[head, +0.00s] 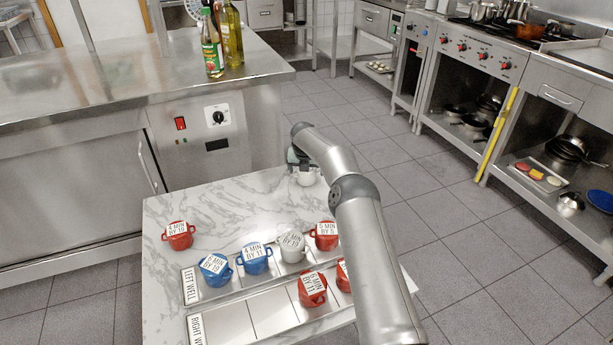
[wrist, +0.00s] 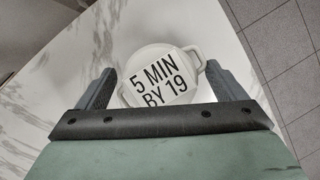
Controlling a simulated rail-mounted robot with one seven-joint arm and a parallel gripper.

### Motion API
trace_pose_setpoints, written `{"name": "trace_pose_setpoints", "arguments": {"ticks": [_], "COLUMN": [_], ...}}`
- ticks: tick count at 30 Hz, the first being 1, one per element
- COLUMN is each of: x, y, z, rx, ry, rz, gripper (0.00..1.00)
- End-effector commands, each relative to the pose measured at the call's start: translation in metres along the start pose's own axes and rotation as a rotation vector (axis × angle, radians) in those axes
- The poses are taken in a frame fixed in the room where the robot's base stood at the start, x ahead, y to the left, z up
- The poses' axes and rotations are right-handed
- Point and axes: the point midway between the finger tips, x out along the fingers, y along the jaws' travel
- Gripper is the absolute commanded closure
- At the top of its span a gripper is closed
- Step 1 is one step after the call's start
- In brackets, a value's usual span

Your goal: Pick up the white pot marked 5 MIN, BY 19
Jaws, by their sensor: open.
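The white pot marked 5 MIN, BY 19 (wrist: 143,56) is seen from above in the wrist view, its label turned slightly. It also shows in the head view (head: 307,178), standing on the marble table's far part, partly hidden by my arm. My gripper (wrist: 162,86) is open, with one dark finger at the pot's left and one at its right, near a handle. I cannot tell whether a finger touches the pot. In the head view my gripper (head: 301,160) is over the pot and mostly hidden behind my wrist.
The marble table (head: 200,205) also bears a LEFT WELL tray (head: 215,292) with blue, white and red labelled pots, and a second tray (head: 230,322) with red pots. A red pot (head: 178,236) stands alone at left. Bare marble lies left of my gripper. A steel counter (head: 120,85) stands behind.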

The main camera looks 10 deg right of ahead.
Motion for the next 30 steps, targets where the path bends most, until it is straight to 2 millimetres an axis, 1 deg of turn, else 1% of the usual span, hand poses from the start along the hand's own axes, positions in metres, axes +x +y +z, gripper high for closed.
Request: {"name": "trace_pose_setpoints", "arguments": {"ticks": [1, 6, 14, 17, 18, 20, 21, 30], "x": [0.009, 0.021, 0.022, 0.022, 0.022, 0.022, 0.022, 0.019], "y": [0.001, 0.001, 0.0, 0.0, 0.0, 0.0, 0.0, 0.0], "z": [-0.001, 0.0, 0.0, 0.0, 0.0, 0.0, 0.0, 0.002], "rx": [0.002, 0.001, 0.0, 0.0, 0.0, 0.0, 0.0, 0.001], "ry": [0.0, 0.0, -0.001, -0.001, -0.001, -0.001, -0.001, -0.003], "rz": [0.001, 0.002, 0.001, 0.001, 0.001, 0.001, 0.001, 0.002], "gripper": [0.1, 0.1, 0.1, 0.35, 0.46, 0.63, 0.68, 0.67]}}
